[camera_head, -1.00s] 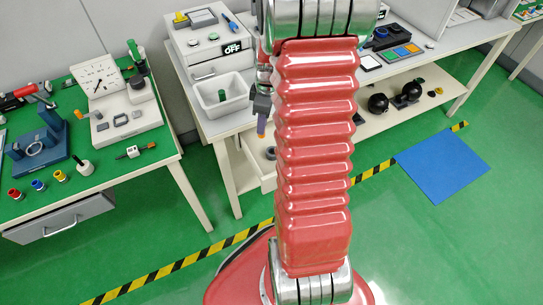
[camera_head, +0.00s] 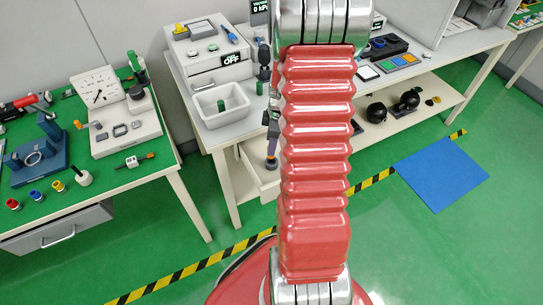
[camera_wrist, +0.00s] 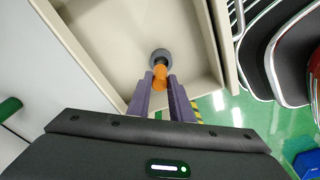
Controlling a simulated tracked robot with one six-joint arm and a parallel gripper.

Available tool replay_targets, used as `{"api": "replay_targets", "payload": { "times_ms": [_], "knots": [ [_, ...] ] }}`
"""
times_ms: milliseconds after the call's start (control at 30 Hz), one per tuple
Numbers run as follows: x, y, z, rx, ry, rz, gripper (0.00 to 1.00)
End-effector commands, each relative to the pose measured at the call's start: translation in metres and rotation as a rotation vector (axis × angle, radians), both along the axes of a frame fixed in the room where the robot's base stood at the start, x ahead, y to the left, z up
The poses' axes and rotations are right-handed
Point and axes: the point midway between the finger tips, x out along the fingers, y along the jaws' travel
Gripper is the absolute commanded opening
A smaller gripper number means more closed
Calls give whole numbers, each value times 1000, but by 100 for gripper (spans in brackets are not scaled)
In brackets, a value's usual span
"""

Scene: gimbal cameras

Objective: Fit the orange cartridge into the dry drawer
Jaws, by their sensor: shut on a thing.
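The orange cartridge (camera_wrist: 160,76) is between the purple fingers of my gripper (camera_wrist: 161,95) in the wrist view. The fingers are shut on it. Its far end is over or against a grey round piece (camera_wrist: 160,56) on the floor of the open drawer (camera_wrist: 120,55); I cannot tell if it has entered it. In the head view the drawer (camera_head: 249,172) is pulled out under the white bench. My gripper (camera_head: 271,146) is just above the grey piece (camera_head: 271,163), partly hidden by my arm. The cartridge cannot be made out there.
A white bin (camera_head: 222,104) with a green cylinder stands on the bench above the drawer. The drawer walls are close around my gripper. A green-topped table (camera_head: 150,165) is at left. A blue mat (camera_head: 441,173) lies on the open floor at right.

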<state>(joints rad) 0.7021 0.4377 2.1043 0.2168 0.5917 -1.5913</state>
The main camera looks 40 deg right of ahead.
Motion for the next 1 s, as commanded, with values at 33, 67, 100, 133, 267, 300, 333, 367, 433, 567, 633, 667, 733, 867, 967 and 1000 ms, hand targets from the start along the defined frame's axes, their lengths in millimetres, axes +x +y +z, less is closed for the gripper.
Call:
{"api": "replay_targets", "payload": {
  "times_ms": [33,67,100,133,267,300,333,367,433,567,633,667,733,867,967,1000],
  "knots": [
    [-1,0,-7,2,3,-1,0],
    [0,0,-10,2,1,-1,0],
    [0,0,-12,1,1,-1,0],
    [0,0,-14,0,0,-1,0],
    [0,0,-15,-1,-1,0,0],
    [0,0,-15,-1,-1,0,0],
    [0,0,-15,-1,-1,0,0],
    [0,0,-15,-1,-1,0,0],
    [0,0,-15,0,0,-1,0],
    [0,0,-21,2,1,-1,0],
    [-1,0,-28,2,1,-1,0],
    [-1,0,-32,2,1,-2,0],
    [-1,1,-40,3,3,-2,0],
    [-2,1,-52,4,5,0,0],
    [-2,1,-54,4,3,0,0],
    [-2,1,-54,4,3,0,0]
  ]
}}
